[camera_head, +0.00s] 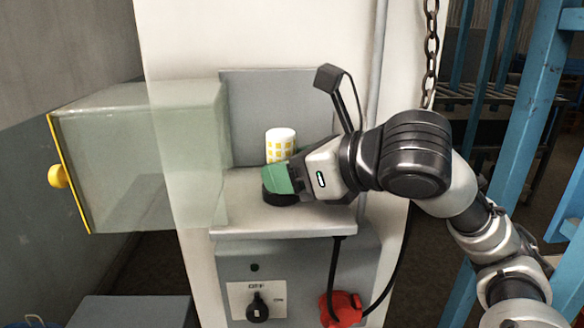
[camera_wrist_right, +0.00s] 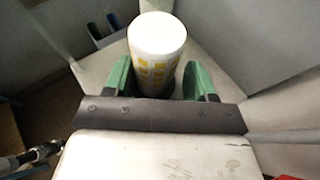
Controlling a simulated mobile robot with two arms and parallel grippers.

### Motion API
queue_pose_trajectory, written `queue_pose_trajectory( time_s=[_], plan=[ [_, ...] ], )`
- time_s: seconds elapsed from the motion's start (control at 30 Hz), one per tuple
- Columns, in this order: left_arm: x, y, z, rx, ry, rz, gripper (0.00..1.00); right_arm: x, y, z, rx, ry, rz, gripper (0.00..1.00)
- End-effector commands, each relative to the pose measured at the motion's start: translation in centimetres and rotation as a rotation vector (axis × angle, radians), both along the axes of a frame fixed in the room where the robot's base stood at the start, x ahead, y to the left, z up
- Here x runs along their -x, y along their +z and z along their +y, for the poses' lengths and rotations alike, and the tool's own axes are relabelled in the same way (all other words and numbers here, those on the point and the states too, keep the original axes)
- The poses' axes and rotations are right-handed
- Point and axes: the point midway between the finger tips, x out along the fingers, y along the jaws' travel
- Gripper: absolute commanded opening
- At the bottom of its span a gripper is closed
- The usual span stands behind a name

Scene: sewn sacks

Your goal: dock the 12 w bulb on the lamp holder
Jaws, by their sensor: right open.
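The bulb (camera_head: 281,143), a white cylinder with yellow patches, stands upright above the grey ledge. In the right wrist view the bulb (camera_wrist_right: 158,38) is between the green fingers. My right gripper (camera_head: 279,180) is open at the bulb's lower part, with one finger on each side; in the right wrist view (camera_wrist_right: 159,82) I cannot tell whether they touch it. A dark round base (camera_head: 281,199) shows below the fingers and looks like the lamp holder. The bulb's lower end is hidden, so its seating cannot be seen. My left gripper is not in view.
A clear guard (camera_head: 125,160) with a yellow knob (camera_head: 57,176) stands out to the left of the ledge (camera_head: 285,222). A black jointed arm (camera_head: 330,80) rises behind my right gripper. Below are a rotary switch (camera_head: 257,307) and a red plug (camera_head: 342,309) with cables.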

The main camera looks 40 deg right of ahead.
Motion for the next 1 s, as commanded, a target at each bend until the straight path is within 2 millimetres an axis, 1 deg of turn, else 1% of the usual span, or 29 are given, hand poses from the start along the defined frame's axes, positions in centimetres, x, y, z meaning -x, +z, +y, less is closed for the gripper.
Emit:
queue_pose_trajectory(
  time_s=[0.03, 0.53, 0.67, 0.77, 0.8, 0.83, 1.0],
  plan=[
    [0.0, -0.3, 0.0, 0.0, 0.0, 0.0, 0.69, 0.2, -1.6, 0.6, 0.021, 0.022, 0.045, 0.65],
    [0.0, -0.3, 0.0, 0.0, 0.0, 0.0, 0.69, 0.2, -1.7, 0.6, 0.021, 0.023, 0.045, 0.65],
    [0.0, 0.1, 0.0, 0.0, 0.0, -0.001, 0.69, 0.2, -1.2, 0.6, 0.02, 0.024, 0.044, 0.65],
    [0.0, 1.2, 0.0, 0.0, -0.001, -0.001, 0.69, 0.2, 0.3, 0.7, 0.018, 0.025, 0.042, 0.65],
    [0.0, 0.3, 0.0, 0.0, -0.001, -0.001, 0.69, 0.9, -0.2, 0.2, 0.022, 0.019, 0.041, 0.65],
    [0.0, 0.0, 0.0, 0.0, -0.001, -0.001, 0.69, 1.4, 0.0, 0.0, 0.022, 0.017, 0.039, 0.65],
    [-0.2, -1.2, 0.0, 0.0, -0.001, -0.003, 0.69, 4.7, 1.6, -1.4, 0.018, 0.008, 0.031, 0.65]
  ],
)
